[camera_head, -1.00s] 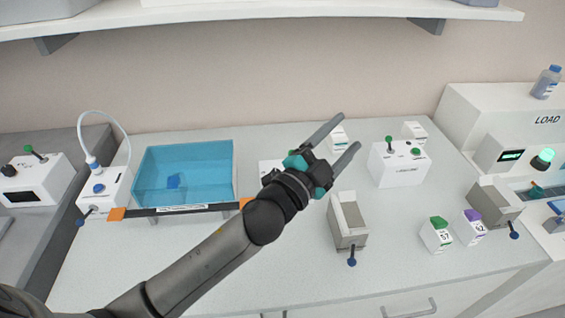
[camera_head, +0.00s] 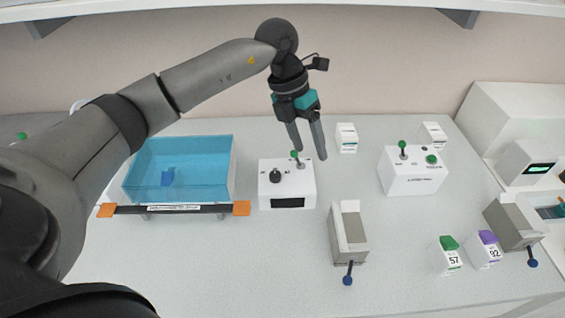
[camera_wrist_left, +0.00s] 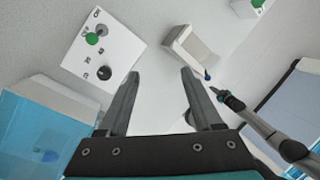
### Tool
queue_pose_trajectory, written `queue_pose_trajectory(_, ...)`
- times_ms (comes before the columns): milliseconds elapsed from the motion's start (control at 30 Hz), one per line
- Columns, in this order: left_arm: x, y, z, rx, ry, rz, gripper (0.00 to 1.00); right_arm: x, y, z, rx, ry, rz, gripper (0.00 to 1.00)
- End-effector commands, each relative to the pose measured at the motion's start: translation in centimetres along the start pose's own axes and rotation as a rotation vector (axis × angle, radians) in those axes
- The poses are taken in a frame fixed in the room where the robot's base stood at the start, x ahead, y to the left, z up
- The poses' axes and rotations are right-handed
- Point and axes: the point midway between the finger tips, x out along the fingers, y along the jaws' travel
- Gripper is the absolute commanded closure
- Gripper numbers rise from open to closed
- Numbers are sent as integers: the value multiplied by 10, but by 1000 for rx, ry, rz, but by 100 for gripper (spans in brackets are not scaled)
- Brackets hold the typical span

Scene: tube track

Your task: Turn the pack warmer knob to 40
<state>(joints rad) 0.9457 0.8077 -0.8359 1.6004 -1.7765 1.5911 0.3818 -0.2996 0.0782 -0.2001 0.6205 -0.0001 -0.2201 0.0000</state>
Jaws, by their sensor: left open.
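A white box (camera_head: 266,200) with a black knob (camera_head: 276,175), a green-tipped lever and a dark display stands mid-table; I take it as the pack warmer. Its knob setting is too small to read. In the left wrist view the box (camera_wrist_left: 75,62) is at upper left, with the knob (camera_wrist_left: 104,73) near the left finger. My left gripper (camera_head: 310,153) is open and empty, fingers pointing down, above and behind the box's right side, apart from the knob. In the left wrist view, what looks like my right gripper (camera_wrist_left: 232,100) is small at the right; its jaws are unclear.
A blue clear bath (camera_head: 180,168) stands left of the box. A grey holder (camera_head: 349,240) with a blue-ended lever is at front right. Another white box (camera_head: 412,178) with green controls is farther right. Small boxes 57 (camera_head: 447,258) and 92 (camera_head: 486,251) stand at right.

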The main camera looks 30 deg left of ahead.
Motion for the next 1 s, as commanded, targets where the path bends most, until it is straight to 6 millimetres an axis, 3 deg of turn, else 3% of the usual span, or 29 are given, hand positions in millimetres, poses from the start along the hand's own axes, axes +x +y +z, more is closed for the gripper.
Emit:
queue_pose_trajectory(33,-13,22,-3,-25,26,81,34,0,0,0,0,0,0,100)
queue_pose_trajectory(133,-32,52,-12,-68,77,203,34,0,0,0,0,0,0,100)
queue_pose_trajectory(233,-43,69,-18,-98,105,269,34,0,0,0,0,0,0,100)
queue_pose_trajectory(367,-42,76,-22,-110,119,293,34,0,0,0,0,0,0,100)
queue_pose_trajectory(533,-17,82,-26,-108,122,291,34,2,0,1,0,-1,0,100)
queue_pose_trajectory(1000,76,108,-38,-107,120,287,34,10,1,2,0,-2,1,100)
